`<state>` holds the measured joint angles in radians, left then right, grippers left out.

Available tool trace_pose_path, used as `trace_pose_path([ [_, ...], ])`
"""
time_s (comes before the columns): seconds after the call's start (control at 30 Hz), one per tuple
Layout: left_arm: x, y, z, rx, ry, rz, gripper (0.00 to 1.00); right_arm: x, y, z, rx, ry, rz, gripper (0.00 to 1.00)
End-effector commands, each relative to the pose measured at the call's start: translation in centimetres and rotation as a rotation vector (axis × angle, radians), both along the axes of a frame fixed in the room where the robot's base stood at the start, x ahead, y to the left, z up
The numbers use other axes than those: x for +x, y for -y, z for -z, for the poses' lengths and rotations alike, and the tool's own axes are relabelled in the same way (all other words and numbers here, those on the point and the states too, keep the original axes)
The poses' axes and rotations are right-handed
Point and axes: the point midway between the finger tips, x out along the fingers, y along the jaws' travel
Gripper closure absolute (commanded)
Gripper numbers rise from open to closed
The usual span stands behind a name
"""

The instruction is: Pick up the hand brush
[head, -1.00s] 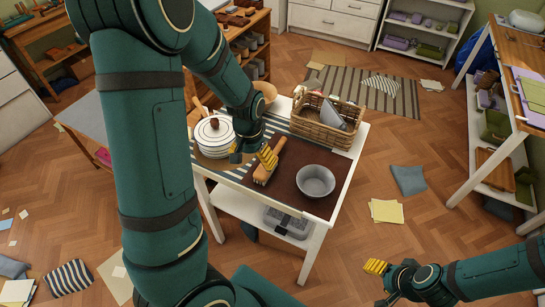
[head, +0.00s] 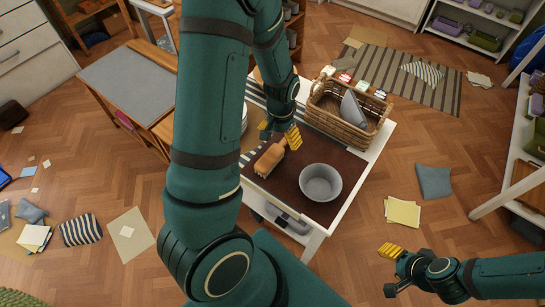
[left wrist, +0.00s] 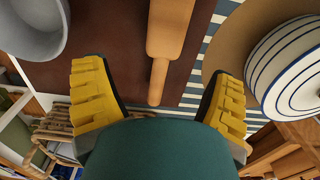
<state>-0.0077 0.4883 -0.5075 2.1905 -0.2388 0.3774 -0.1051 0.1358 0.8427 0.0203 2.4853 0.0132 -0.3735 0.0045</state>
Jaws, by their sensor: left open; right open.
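The hand brush (head: 267,162) is a light wooden brush lying on the dark brown mat of the small white table. Its handle points toward my left gripper (head: 279,132), which is open just above the far end of the brush. In the left wrist view the brush (left wrist: 170,28) comes in from the top, and its handle tip lies between the two spread yellow fingers, not gripped. My right gripper (head: 391,270) is open and empty, over the floor right of the table.
A grey bowl (head: 320,182) stands close right of the brush. A wicker basket (head: 350,130) with a grey item stands behind it.

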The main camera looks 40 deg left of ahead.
Motion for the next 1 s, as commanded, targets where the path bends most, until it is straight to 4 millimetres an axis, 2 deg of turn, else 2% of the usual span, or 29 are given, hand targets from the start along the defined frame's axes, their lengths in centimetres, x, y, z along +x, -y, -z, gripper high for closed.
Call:
trace_pose_path([
  [0.03,0.0,0.0,0.7,0.000,-0.001,-0.001,0.15,0.0,0.0,0.2,0.000,0.000,0.000,0.44],
  [0.27,0.0,-0.1,2.1,0.000,0.000,-0.002,0.15,0.0,0.0,0.4,-0.001,0.000,0.000,0.44],
  [0.5,-0.2,-0.5,5.5,0.000,-0.002,-0.001,0.15,0.0,0.0,0.9,-0.002,0.000,0.000,0.44],
  [0.6,-0.1,-0.5,6.4,0.001,0.000,-0.001,0.15,0.0,-0.1,1.0,-0.002,0.000,0.000,0.44],
  [0.9,-0.1,-0.5,6.6,0.001,0.002,-0.001,0.16,0.0,-0.1,1.0,-0.002,0.000,-0.001,0.44],
  [0.97,-0.1,-0.5,6.6,0.001,0.002,-0.001,0.37,0.0,-0.1,1.0,-0.002,0.000,-0.001,0.44],
  [1.0,-0.1,-0.5,6.6,0.001,0.002,-0.001,0.51,0.0,-0.1,1.0,-0.002,0.000,-0.001,0.44],
])
